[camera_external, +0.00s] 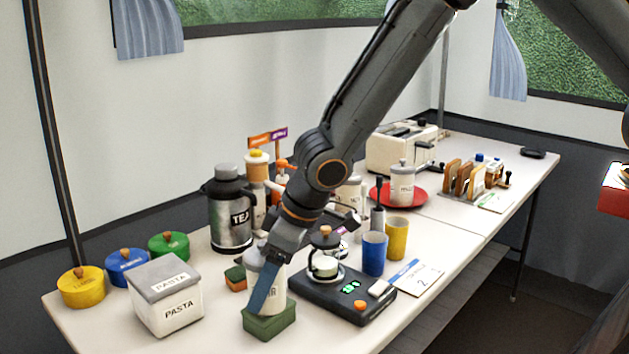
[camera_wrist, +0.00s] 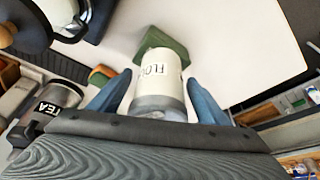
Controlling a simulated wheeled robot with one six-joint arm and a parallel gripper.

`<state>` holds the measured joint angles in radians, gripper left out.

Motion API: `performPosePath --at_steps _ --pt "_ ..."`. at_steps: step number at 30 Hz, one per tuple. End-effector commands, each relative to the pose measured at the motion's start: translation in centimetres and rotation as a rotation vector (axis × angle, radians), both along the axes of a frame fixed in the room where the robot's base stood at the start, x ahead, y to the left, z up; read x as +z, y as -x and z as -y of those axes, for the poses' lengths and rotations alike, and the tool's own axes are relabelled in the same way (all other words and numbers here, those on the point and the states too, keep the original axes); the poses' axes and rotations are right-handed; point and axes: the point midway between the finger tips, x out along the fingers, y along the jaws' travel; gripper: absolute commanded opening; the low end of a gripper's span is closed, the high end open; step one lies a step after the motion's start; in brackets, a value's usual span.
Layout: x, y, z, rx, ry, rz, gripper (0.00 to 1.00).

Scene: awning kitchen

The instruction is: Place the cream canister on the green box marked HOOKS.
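A cream canister (camera_external: 275,274) with a partly hidden label stands upright on the green box (camera_external: 272,322). In the wrist view the canister (camera_wrist: 159,72) shows the letters "FLO" and a grey lid, with the green box (camera_wrist: 178,47) beyond its base. No HOOKS marking is readable on the visible faces of the box. My gripper (camera_external: 262,290) is around the canister, pointing down. In the wrist view its blue fingers (camera_wrist: 160,88) stand on both sides of the canister with a visible gap on each side, so it looks open. One finger covers part of the canister in the external view.
A black scale (camera_external: 343,300) with a small glass jar stands close right of the box. A PASTA box (camera_external: 166,297), a TEA flask (camera_external: 230,215) and a small green-orange block (camera_external: 236,279) are left. Blue (camera_external: 374,254) and yellow (camera_external: 397,238) cups stand behind the scale.

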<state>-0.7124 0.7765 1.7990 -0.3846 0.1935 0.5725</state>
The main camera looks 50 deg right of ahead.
Motion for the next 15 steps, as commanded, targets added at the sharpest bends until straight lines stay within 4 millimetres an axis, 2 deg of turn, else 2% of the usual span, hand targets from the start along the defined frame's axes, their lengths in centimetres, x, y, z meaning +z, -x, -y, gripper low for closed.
performPosePath --at_steps 8,15 --pt "0.7 0.1 0.0 0.0 -0.001 0.002 0.7" --pt "3.9 1.2 0.7 0.0 -0.002 0.002 0.7"
